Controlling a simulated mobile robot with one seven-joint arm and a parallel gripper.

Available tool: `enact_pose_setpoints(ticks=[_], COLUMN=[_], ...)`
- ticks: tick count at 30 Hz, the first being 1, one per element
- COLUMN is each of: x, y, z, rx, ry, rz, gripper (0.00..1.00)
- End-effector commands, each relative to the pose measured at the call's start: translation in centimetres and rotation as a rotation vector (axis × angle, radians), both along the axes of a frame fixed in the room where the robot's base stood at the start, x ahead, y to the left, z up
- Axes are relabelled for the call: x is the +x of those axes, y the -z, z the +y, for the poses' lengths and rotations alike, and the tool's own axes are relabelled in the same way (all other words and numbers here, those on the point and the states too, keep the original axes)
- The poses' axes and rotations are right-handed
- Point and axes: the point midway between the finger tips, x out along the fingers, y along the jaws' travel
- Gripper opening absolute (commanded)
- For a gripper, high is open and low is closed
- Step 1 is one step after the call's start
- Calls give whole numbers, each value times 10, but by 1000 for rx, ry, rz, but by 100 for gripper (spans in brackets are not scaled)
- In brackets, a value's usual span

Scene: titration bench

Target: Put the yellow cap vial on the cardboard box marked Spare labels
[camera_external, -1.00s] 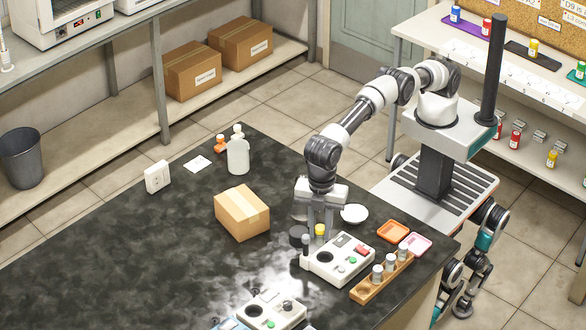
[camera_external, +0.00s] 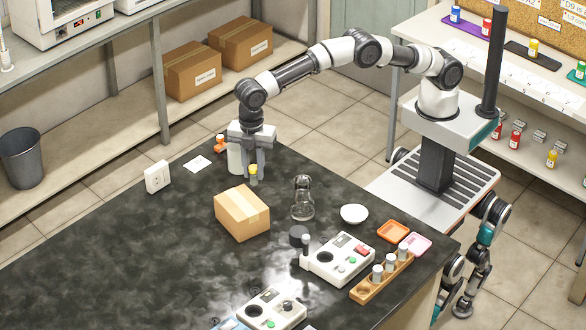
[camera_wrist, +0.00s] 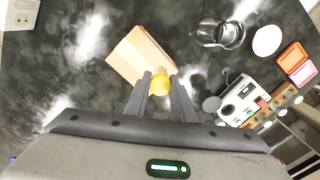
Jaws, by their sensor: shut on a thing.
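The yellow cap vial (camera_external: 253,171) is between the fingers of my gripper (camera_external: 254,175), which is shut on it. In the wrist view its yellow cap (camera_wrist: 160,83) shows at the fingertips (camera_wrist: 160,88). The vial appears held above the black bench, behind a cardboard box (camera_external: 242,212) on the bench. This box also shows in the wrist view (camera_wrist: 137,52); I see no writing on its visible faces. Two more cardboard boxes, a nearer one (camera_external: 192,72) and a farther one (camera_external: 240,45), stand on the low shelf. Both carry white labels too small to read.
A white bottle (camera_external: 235,158) stands partly hidden behind my gripper. A glass flask (camera_external: 303,200), a white dish (camera_external: 354,213), a stirrer (camera_external: 338,258) and a wooden vial rack (camera_external: 382,279) stand to the right. The bench's left part is mostly clear.

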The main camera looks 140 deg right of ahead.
Motion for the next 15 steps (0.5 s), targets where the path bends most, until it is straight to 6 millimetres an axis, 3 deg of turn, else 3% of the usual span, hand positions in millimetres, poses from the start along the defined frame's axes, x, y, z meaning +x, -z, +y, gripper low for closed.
enact_pose_setpoints(ticks=[15], x=[1], y=[65], z=[1], rx=[0], ry=[0], rz=[-1], gripper=[1])
